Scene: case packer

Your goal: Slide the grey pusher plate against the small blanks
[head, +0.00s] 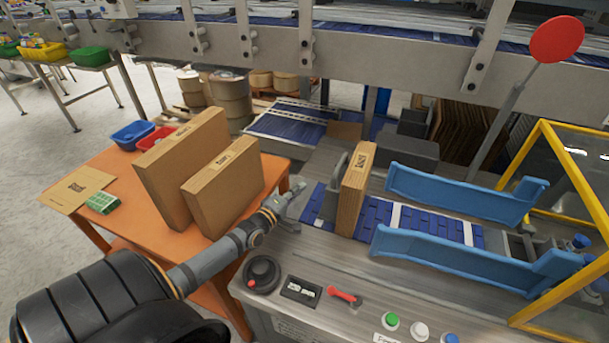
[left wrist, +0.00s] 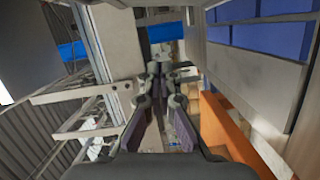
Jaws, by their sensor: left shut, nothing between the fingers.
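The small blanks (head: 353,200) are a brown cardboard stack standing on edge on the blue belt of the machine. I cannot tell whether plate and blanks touch. My left gripper (head: 294,203) is to the left of the plate, apart from it, over the gap between the orange table and the machine. Its fingers are shut and empty; they also show in the left wrist view (left wrist: 168,78). My right gripper is not in view.
Two larger cardboard stacks (head: 183,165) (head: 224,187) stand on the orange table (head: 130,222). Blue guide rails (head: 455,193) flank the belt on the right. A black knob (head: 262,274) and a red lever (head: 343,294) sit on the front panel. A yellow-framed guard (head: 570,170) is at right.

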